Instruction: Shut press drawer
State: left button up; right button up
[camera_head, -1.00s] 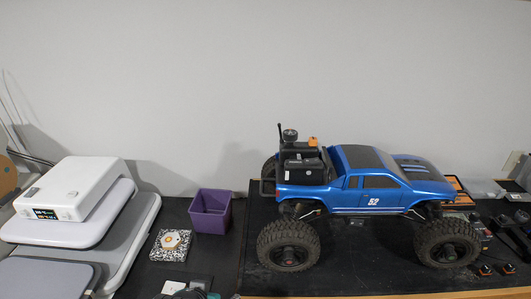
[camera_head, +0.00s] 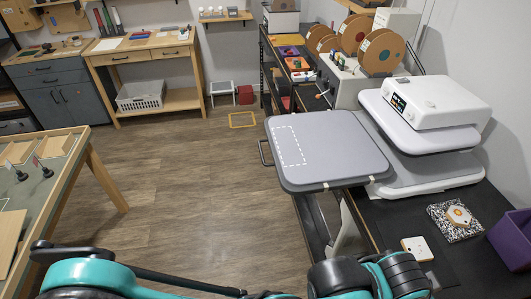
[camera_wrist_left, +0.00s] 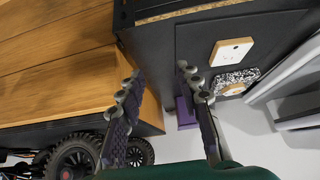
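The heat press (camera_head: 425,105) is white with a small lit display and stands on the dark bench at the right in the head view. Its drawer (camera_head: 330,165), a flat grey plate with a dashed white rectangle, is out to the left and overhangs the bench edge. A thin dark handle (camera_head: 264,153) shows at the drawer's far left side. My left gripper (camera_wrist_left: 159,72) is open and empty in the left wrist view, apart from the press. The press's light plates show at that view's right edge. My right gripper is not in view.
Filament spools (camera_head: 380,52) stand behind the press. A wooden table (camera_head: 40,200) is at left. The floor (camera_head: 190,180) between is clear.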

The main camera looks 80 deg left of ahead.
aim_at(324, 151)
jog(key=u, duration=0.4)
jog(key=k+u, duration=0.1)
jog(key=u, duration=0.75)
jog(key=k+u, duration=0.1)
jog(key=u, duration=0.75)
jog(key=k+j+u, duration=0.1)
jog(key=u, duration=0.3)
